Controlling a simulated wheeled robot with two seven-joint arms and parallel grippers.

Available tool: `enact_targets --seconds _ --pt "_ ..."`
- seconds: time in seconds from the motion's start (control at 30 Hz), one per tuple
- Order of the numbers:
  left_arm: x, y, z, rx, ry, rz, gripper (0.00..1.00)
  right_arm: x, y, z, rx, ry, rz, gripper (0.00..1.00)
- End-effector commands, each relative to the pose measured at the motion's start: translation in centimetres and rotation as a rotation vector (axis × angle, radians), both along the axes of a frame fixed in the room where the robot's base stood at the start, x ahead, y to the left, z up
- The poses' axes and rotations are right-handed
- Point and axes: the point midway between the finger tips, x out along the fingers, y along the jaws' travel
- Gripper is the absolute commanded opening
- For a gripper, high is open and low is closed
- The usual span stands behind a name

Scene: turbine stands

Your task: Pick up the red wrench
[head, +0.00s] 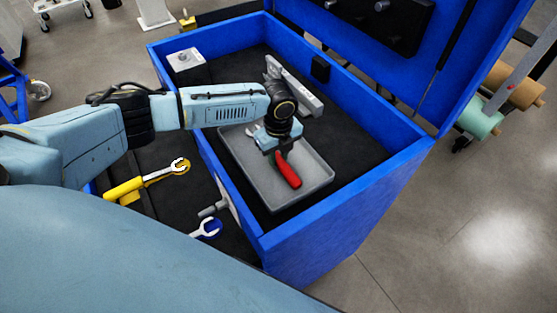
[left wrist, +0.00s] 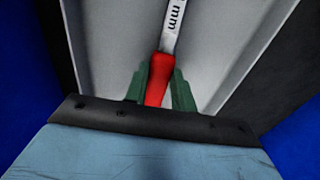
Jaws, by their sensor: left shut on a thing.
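The red wrench (head: 288,172) is at the grey tray (head: 318,181) inside the blue toolbox. Its red handle shows below my left gripper (head: 280,152) in the head view, and its metal open end shows to the left of the gripper. In the left wrist view, the green fingers of my left gripper (left wrist: 160,90) stand on both sides of the red handle (left wrist: 158,78), shut on it. The metal shank with dark lettering runs up out of that picture. I cannot tell whether the wrench touches the tray. My right gripper is not in view.
The blue toolbox (head: 343,212) has high walls around the tray, and its lid stands open behind. A grey metal part (head: 295,88) lies behind the tray. A yellow wrench (head: 130,187) and a blue wrench (head: 207,229) lie outside the near wall.

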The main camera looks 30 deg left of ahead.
Motion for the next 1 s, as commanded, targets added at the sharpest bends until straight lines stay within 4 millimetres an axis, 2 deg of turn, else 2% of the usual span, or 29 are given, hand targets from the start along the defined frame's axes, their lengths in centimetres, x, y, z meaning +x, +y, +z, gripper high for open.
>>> enact_targets --seconds 0.1,0.47,0.57,0.8,1.0 --pt "0.0 0.0 0.0 0.0 0.0 0.0 0.0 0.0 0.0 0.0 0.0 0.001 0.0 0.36" --pt "0.1 0.0 0.4 0.0 -0.002 0.001 0.0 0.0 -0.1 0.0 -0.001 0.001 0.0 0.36" --pt "0.2 0.0 1.5 -0.002 -0.003 0.001 0.0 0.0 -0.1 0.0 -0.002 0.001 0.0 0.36" --pt "0.2 0.0 6.4 -0.002 -0.006 0.0 0.0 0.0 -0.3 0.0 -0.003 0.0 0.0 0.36" --pt "0.1 0.0 9.3 -0.001 -0.003 0.0 0.0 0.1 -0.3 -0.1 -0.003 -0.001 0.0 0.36"
